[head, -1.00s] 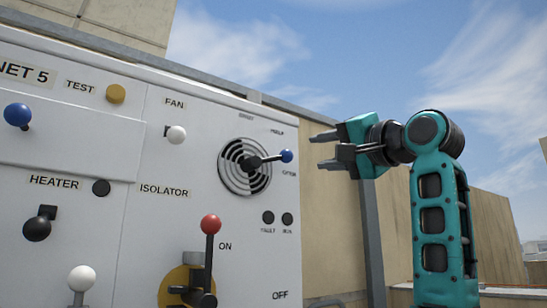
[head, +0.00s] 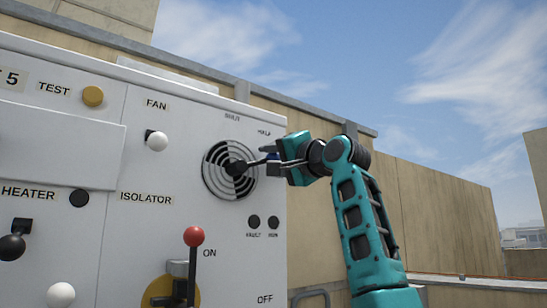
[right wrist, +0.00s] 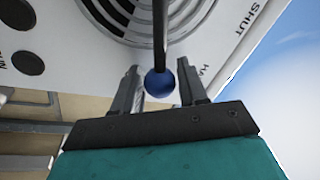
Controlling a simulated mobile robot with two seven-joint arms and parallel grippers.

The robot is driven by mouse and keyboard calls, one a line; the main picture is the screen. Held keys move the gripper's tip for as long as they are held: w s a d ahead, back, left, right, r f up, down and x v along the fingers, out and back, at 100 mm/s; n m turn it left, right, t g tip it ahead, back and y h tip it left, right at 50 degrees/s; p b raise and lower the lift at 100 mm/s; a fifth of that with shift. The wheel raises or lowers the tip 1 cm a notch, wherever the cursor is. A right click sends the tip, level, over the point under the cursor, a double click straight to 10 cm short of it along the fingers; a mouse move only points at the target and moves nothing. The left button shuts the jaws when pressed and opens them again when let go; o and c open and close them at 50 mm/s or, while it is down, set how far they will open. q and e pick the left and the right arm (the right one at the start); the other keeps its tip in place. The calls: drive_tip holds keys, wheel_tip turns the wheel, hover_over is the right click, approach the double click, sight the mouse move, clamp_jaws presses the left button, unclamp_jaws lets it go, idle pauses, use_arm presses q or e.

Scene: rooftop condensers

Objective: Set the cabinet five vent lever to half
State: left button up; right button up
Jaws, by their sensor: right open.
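The vent lever (head: 254,162) is a dark rod with a blue knob (head: 273,156), pivoting on a round slotted vent (head: 217,187) on the white cabinet. It points right and slightly up, below the direction of the HALF label (head: 265,133). The SHUT label (head: 232,117) is above the vent. My right gripper (head: 266,158) is at the knob and partly covers it. In the right wrist view the blue knob (right wrist: 160,85) sits between the two open fingers, with visible gaps on both sides. My left gripper is out of view.
The cabinet panel (head: 140,227) also carries a white FAN knob (head: 157,141), a red-knobbed ISOLATOR lever (head: 193,237), a yellow TEST button (head: 93,96), a HEATER knob (head: 12,246) and two dark indicators below the vent. A beige wall (head: 440,218) stands behind; sky is open above right.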

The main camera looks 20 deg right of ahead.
clamp_jaws()
idle(0.5)
